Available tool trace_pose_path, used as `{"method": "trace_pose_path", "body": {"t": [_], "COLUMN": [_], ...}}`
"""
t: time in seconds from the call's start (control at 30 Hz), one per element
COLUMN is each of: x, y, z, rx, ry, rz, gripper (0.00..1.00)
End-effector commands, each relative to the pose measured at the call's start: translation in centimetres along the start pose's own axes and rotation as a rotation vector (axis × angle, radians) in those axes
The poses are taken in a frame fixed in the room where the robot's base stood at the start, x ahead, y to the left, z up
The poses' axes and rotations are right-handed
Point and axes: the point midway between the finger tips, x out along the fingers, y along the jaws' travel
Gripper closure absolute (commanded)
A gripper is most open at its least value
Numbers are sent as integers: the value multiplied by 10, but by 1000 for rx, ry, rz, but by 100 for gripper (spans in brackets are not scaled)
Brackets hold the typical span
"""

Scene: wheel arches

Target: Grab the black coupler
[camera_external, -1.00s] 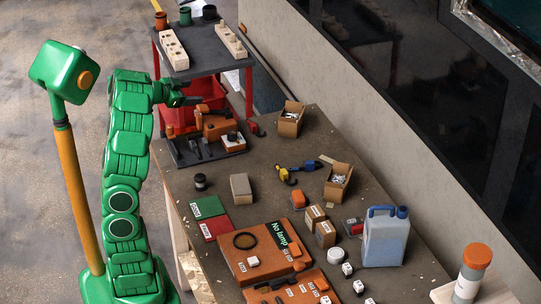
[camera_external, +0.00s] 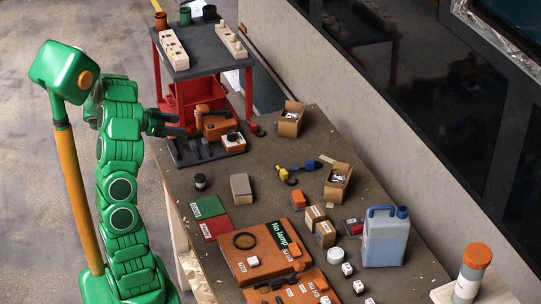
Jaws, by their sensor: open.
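Two black cylinders could be the black coupler, and I cannot tell which is meant. One is a small dark cylinder (camera_external: 200,182) standing upright on the brown table, left of a grey-tan block. The other is a black cylinder (camera_external: 209,13) on the top shelf of the red cart, beside a green one (camera_external: 185,16) and a brown-orange one (camera_external: 161,20). My gripper (camera_external: 177,124) is open and empty, its fingers pointing right. It appears in front of the cart's lower part, above and left of the table cylinder and well below the shelf cylinder in the picture.
A dark tray with orange tools (camera_external: 181,151) lies at the table's far end, close to my gripper. The red cart (camera_external: 156,70) stands behind it. A grey-tan block (camera_external: 241,188), green plate (camera_external: 208,207) and orange panel (camera_external: 245,270) lie nearer. A blue jug (camera_external: 385,240) stands right.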

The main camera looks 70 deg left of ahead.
Motion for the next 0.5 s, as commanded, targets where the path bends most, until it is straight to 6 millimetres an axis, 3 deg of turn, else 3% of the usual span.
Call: {"method": "trace_pose_path", "body": {"t": [0.33,0.5], "x": [24,41], "y": [0,-1], "z": [56,98], "rx": [-3,-6], "ry": [1,0], "rz": [1,-1], "gripper": [27,27]}}
